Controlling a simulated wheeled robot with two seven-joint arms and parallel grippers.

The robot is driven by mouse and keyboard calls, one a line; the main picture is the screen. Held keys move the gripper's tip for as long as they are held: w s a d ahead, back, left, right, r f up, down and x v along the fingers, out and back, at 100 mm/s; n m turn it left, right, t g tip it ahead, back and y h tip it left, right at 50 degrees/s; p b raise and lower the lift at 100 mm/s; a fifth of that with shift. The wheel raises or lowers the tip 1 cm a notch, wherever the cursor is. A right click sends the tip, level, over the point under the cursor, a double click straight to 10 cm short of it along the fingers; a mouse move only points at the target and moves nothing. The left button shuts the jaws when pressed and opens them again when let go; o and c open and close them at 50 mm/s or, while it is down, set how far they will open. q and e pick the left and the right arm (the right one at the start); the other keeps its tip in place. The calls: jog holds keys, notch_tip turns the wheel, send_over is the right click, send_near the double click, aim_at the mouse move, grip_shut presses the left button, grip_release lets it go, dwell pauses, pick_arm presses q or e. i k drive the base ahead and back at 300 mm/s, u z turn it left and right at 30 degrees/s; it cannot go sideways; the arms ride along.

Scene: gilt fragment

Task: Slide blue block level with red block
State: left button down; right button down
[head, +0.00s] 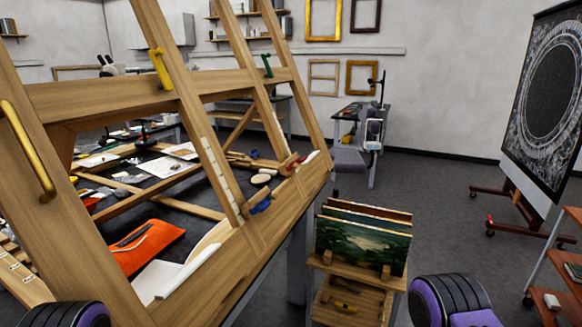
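A large wooden easel-like frame fills the left half of the head view. A small blue block (261,207) sits low on the frame, near the foot of an upright with a pale marked strip (219,172). A small red block (298,163) sits farther back and to the right, near the foot of another upright. In the picture the red block appears higher than the blue one. Neither of my grippers is in view; only rounded purple and black parts of my arms show at the bottom edge.
A yellow handle (160,69) and a green handle (267,66) are on the upper crossbar. An orange pouch (142,249) lies behind the lower beam. A wooden rack of paintings (361,241) stands right of the frame. Grey floor (445,200) is clear beyond it.

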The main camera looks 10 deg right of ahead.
aim_at(249, 210)
jog(key=u, duration=0.15)
jog(key=k, duration=0.45)
jog(key=z, duration=1)
jog(key=i, duration=0.9)
jog(key=u, duration=1.6)
